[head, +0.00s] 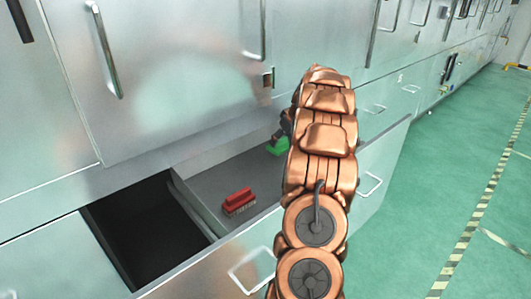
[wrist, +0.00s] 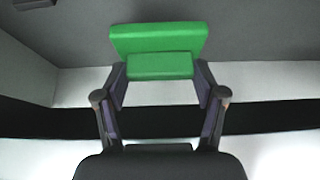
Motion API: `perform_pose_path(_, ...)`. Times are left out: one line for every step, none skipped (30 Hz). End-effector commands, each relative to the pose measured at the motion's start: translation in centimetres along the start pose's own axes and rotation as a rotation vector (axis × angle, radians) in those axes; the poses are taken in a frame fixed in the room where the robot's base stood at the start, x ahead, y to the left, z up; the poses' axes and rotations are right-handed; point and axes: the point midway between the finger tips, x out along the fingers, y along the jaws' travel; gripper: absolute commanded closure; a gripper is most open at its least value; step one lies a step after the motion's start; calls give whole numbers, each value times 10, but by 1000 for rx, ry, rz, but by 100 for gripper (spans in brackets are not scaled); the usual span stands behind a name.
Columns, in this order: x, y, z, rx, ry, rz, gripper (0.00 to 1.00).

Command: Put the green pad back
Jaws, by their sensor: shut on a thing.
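The green pad (wrist: 158,40) shows in the wrist view between the fingertips of my gripper (wrist: 160,82). The gripper is shut on the pad's narrower near block. In the head view the green pad (head: 278,147) shows partly, with my arm covering its right side. It is over the open drawer (head: 195,198), toward the back. I cannot tell whether it touches the drawer floor. My gripper (head: 284,135) is mostly hidden behind the arm there.
A red brush (head: 239,201) with pale bristles lies on the drawer floor, left of my arm. A dark opening (head: 145,235) is left of the drawer. Closed metal cabinet doors (head: 180,70) stand behind. Green floor (head: 440,190) is open at the right.

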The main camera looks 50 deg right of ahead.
Motion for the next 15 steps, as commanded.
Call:
perform_pose_path(4, -11, -1, 0, -2, -1, 86)
perform_pose_path(6, -16, -2, 0, -2, 0, 86)
perform_pose_path(7, -23, -5, 0, -1, 0, 86)
perform_pose_path(8, -28, -7, -1, -1, 1, 86)
perform_pose_path(9, -33, -9, -2, -1, 2, 86)
perform_pose_path(10, -38, -10, -1, 0, 2, 86)
perform_pose_path(11, -42, -12, -1, 1, 1, 86)
perform_pose_path(12, -45, -13, -1, 1, 0, 86)
perform_pose_path(13, -48, -13, -2, 0, 0, 86)
perform_pose_path(14, -50, -14, -2, -1, 0, 86)
perform_pose_path(15, -51, -14, -1, -1, -1, 86)
perform_pose_path(15, -53, -14, -1, -1, -1, 86)
perform_pose_path(16, -54, -15, 0, -1, -1, 86)
perform_pose_path(16, -55, -15, 0, 0, -1, 86)
perform_pose_path(17, -58, -16, 0, -1, -1, 86)
